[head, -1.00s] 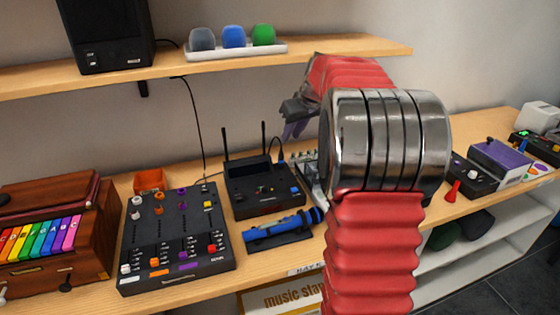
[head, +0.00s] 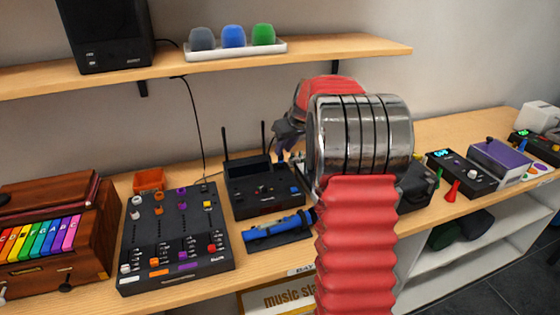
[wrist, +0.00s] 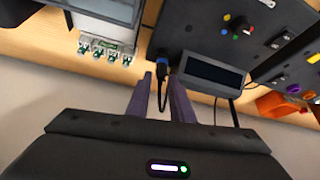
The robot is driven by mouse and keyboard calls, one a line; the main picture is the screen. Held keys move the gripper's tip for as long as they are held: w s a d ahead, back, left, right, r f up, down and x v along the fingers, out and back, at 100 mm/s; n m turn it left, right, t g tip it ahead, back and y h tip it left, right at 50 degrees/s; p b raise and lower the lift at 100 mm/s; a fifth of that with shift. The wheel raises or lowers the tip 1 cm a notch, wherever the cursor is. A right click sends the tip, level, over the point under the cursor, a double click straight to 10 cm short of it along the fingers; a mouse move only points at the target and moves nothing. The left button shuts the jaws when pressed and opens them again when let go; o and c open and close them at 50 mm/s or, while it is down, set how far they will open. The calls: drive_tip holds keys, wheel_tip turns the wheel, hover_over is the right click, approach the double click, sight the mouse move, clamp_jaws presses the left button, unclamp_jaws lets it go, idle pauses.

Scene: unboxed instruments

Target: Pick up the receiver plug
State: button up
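The receiver (head: 262,203) is a black box with two antennas on the wooden bench in the head view. It also shows in the wrist view (wrist: 198,35). The receiver plug (wrist: 162,68) is small and blue with a black cable, at the receiver's edge in the wrist view. My gripper (wrist: 161,78) has two purple fingers set apart, with the plug and its cable showing between them. I cannot tell whether either finger touches it. In the head view my gripper (head: 285,140) is just behind the receiver, and the plug is mostly hidden there.
A mixer (head: 178,240) stands left of the receiver, with an orange bin (head: 149,180) behind it. A row of connectors (wrist: 106,49) is close by in the wrist view. The shelf (head: 330,53) overhangs the back.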

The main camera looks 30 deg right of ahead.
sight(281, 159)
drive_tip(key=shift+x, duration=2.55)
drive_tip(key=shift+s+a+f, duration=0.1)
drive_tip(key=shift+s+a, duration=0.05)
drive_tip(key=shift+c, duration=0.4)
clamp_jaws()
